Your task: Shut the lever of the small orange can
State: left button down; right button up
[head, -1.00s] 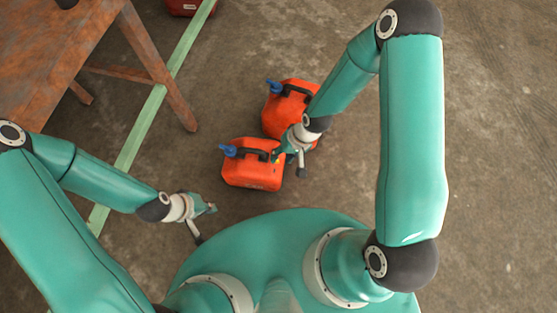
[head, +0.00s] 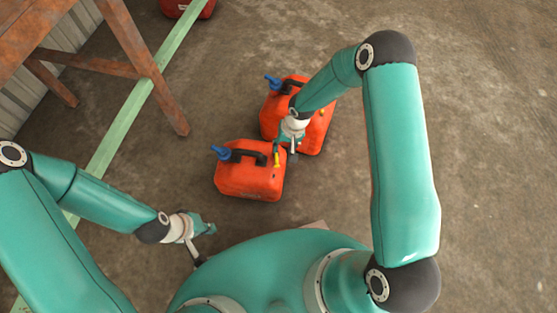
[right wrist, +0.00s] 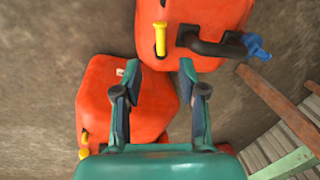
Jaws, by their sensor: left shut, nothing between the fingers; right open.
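The small orange can (head: 245,182) stands upright on the floor, the nearer of two orange cans. It has a blue spout (head: 221,152), a black handle (head: 245,155) and a yellow lever (head: 277,157) that stands up at its right end. In the right wrist view the can (right wrist: 205,12) is at the top, with its lever (right wrist: 160,38) beyond my fingertips. My right gripper (head: 288,143) is open and empty, just behind the lever and apart from it; its fingers show in the right wrist view (right wrist: 160,75). My left gripper (head: 208,228) is shut and empty, left of and nearer than the can.
A larger orange can (head: 318,132) stands just behind, partly hidden by my right arm; it also shows in the right wrist view (right wrist: 152,110). A rusty table (head: 125,40), a pale green floor strip (head: 125,135) and another red can (head: 185,8) are at upper left. Floor at right is clear.

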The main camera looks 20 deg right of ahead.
aim_at(277, 161)
jog(key=f, duration=0.3)
jog(key=a+f+b, duration=0.1)
jog(key=f, duration=0.2)
jog(key=a+f+b, duration=0.1)
jog(key=f, duration=0.3)
jog(key=shift+w, duration=0.25)
grip_shut()
